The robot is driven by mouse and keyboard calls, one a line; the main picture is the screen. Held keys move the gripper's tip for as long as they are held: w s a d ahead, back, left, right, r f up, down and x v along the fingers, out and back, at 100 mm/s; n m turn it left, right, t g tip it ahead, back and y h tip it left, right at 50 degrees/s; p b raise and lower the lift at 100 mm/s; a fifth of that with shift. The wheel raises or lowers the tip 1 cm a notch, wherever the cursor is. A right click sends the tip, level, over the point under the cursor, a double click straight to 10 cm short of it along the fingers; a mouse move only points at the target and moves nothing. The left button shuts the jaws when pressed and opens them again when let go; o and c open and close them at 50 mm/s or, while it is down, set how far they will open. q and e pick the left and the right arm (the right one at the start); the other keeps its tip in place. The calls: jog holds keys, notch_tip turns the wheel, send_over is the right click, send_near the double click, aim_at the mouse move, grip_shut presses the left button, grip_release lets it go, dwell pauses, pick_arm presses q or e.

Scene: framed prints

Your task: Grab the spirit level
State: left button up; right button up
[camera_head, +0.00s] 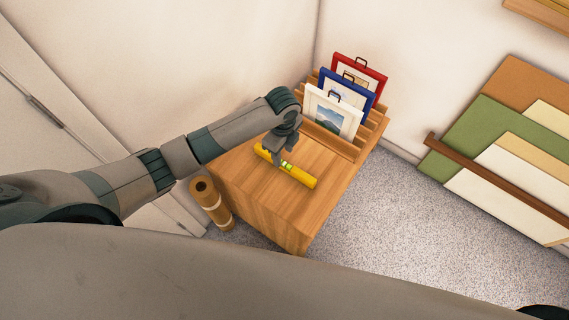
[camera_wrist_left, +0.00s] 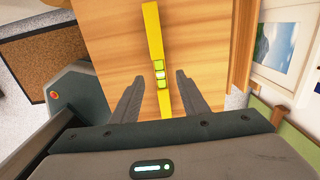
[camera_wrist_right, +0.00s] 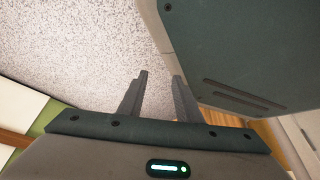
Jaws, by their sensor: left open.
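The yellow spirit level (camera_head: 298,175) lies flat on the wooden cabinet top (camera_head: 318,163). My right gripper (camera_wrist_right: 161,78) is open and empty over grey speckled carpet.
Framed prints in white (camera_head: 331,113), blue (camera_head: 365,91) and red (camera_head: 373,70) stand in a wooden rack behind the level. A brown roll (camera_head: 211,204) stands left of the cabinet. Coloured boards (camera_head: 488,112) lean on the right wall. Carpet (camera_head: 395,235) is clear in front.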

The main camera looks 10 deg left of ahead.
aim_at(285, 162)
pick_arm(q)
jog(key=shift+f, duration=0.55)
jog(key=shift+s+d+f, duration=0.1)
jog(key=shift+d+f, duration=0.05)
jog(key=shift+f, duration=0.35)
jog(key=shift+d+f+p, duration=0.1)
jog(key=shift+f+p, duration=0.35)
jog(key=shift+f, duration=1.65)
pick_arm(e)
jog(key=shift+s+d+f+g, duration=0.15)
jog(key=shift+s+d, duration=0.1)
jog(key=shift+s, duration=0.35)
jog(key=shift+s+d+f+g, duration=0.1)
jog(key=shift+s+d, duration=0.15)
jog(key=shift+s, duration=0.3)
jog(key=shift+s+d+f+g, duration=0.15)
jog(key=shift+s+d, duration=0.1)
jog(key=shift+s, duration=0.35)
jog(key=shift+w+r, duration=0.1)
jog(key=shift+w, duration=0.1)
pick_arm(q)
grip_shut()
jog(key=shift+r, duration=0.1)
pick_arm(e)
jog(key=shift+w+r, duration=0.1)
jog(key=shift+w, duration=0.6)
